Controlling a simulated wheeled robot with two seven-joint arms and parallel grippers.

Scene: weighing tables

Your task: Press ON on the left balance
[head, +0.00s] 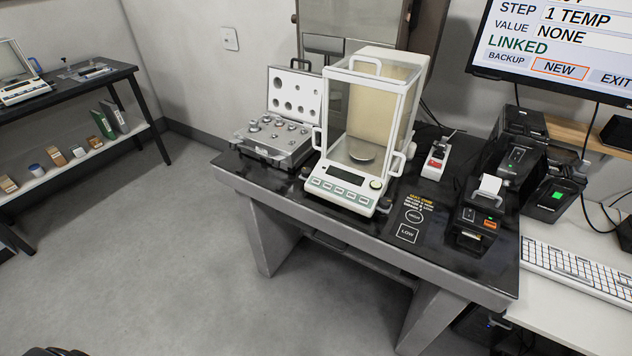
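A white analytical balance (352,190) with a glass draft shield stands on the black-topped weighing table in the middle of the view. Its front panel has a row of pale green keys (338,190) below a dark display (346,174) with no readable digits. The key labels are too small to read. A round weighing pan (362,152) shows inside the glass chamber. A second balance (20,92) stands on the side bench at the far left, cut off by the picture edge. Neither of my grippers is in view.
An open case of metal weights (268,142) stands left of the middle balance. A red-and-white device (436,160) and a small printer (476,222) stand to its right. The weighing table's (447,255) front edge is clear. A monitor (560,45) hangs upper right. Open floor (180,260) lies left.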

